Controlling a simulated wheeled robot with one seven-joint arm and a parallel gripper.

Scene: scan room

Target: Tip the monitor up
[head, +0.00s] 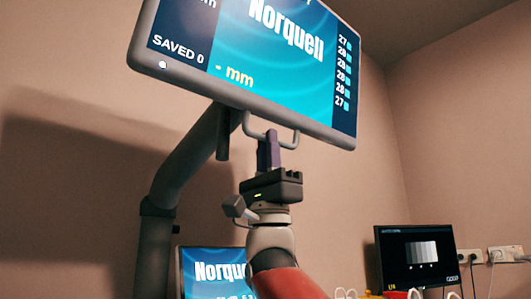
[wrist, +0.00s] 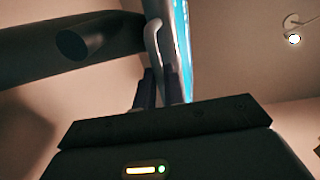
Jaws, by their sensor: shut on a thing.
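The monitor (head: 240,55) hangs on a thick grey support arm (head: 180,170) in the head view, its lit blue screen showing "Norquell" and its top edge out of frame. A light U-shaped handle (head: 294,138) hangs from its lower edge. My gripper (head: 268,143) comes up from below and is shut on the handle's lower bar. In the wrist view the monitor shows edge-on (wrist: 186,45), with the handle (wrist: 153,45) running down between my gripper's fingers (wrist: 158,85). The fingers hide the part of the handle that they grasp.
A second lit screen (head: 212,271) stands low behind my arm. A small dark monitor (head: 419,256) stands at the lower right, near wall sockets (head: 485,256) with cables. A round fixture (wrist: 293,22) shows at the wrist view's upper right. The space right of the big monitor is clear.

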